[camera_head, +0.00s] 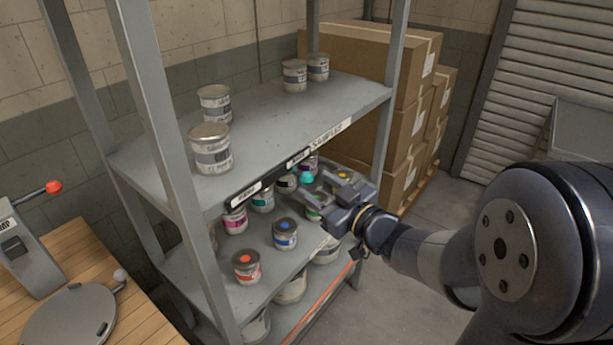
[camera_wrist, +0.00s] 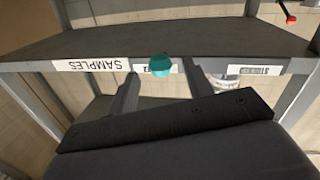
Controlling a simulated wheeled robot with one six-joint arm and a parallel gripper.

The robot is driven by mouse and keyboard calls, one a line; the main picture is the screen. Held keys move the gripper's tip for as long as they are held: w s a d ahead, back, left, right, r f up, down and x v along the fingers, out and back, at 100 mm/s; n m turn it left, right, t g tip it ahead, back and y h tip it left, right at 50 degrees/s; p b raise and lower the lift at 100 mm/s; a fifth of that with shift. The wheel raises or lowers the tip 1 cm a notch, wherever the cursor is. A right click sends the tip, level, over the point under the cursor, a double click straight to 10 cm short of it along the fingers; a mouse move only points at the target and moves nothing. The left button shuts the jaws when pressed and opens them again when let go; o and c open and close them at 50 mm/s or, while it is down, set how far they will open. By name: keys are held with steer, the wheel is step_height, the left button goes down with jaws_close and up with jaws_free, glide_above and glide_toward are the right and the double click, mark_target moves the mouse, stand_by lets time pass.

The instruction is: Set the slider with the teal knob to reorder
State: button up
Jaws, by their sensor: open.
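The teal knob (camera_head: 306,177) sits on the front edge of the upper shelf, on a dark slider strip (camera_head: 270,179) with white labels. In the wrist view the knob (camera_wrist: 161,65) is a round teal ball partly covering a white label.
An upper shelf (camera_head: 270,110) holds several cans. A lower shelf (camera_head: 262,255) holds more cans with coloured lids below my gripper. A SAMPLES label (camera_head: 328,134) is on the shelf edge. Cardboard boxes (camera_head: 355,60) stand behind. Grey uprights (camera_head: 165,120) frame the rack.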

mark_target(311, 182)
steer(key=shift+x, duration=2.15)
steer(key=shift+c, duration=0.2)
jaws_close()
